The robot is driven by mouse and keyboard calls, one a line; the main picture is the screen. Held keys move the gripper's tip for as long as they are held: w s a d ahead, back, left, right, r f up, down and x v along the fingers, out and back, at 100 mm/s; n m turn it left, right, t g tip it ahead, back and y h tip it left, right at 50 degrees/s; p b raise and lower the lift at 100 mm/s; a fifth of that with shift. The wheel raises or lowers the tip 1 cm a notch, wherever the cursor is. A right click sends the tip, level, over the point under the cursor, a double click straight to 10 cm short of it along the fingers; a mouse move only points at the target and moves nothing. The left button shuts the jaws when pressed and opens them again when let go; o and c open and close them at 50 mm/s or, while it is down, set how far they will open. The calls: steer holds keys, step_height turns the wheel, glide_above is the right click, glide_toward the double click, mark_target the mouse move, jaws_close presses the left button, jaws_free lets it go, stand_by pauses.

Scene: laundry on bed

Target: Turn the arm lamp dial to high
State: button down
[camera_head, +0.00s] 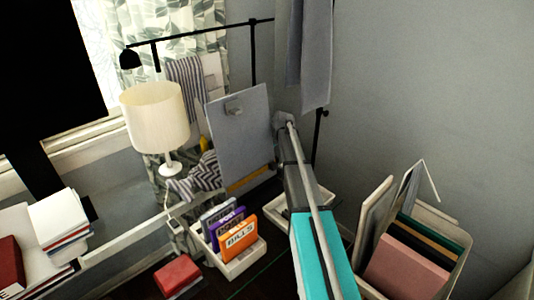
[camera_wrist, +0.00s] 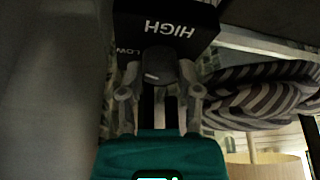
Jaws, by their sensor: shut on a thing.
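The arm lamp's black control box (camera_wrist: 190,28) is at the top of the wrist view, with HIGH in large white letters and LOW at its left side. The grey rounded dial (camera_wrist: 157,66) sits in front of the box, with a small pale mark on its face. My gripper (camera_wrist: 160,88) has its fingers closed on either side of the dial. The dial partly covers the label area, and I cannot tell exactly which setting its mark points to. In the head view, a black arm lamp (camera_head: 130,59) hangs at upper left; my arm hides the dial and fingertips.
A cream table lamp (camera_head: 155,115) and a grey board (camera_head: 239,135) stand left of my arm. A white tray (camera_head: 238,263) holds several cases. A bin (camera_head: 455,225) of books is at right. Striped cloth (camera_wrist: 265,90) lies close right of my gripper in the wrist view.

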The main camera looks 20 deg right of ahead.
steer(key=shift+w, duration=0.1)
steer(key=shift+c, duration=1.5)
jaws_free()
steer(key=shift+n, duration=0.5)
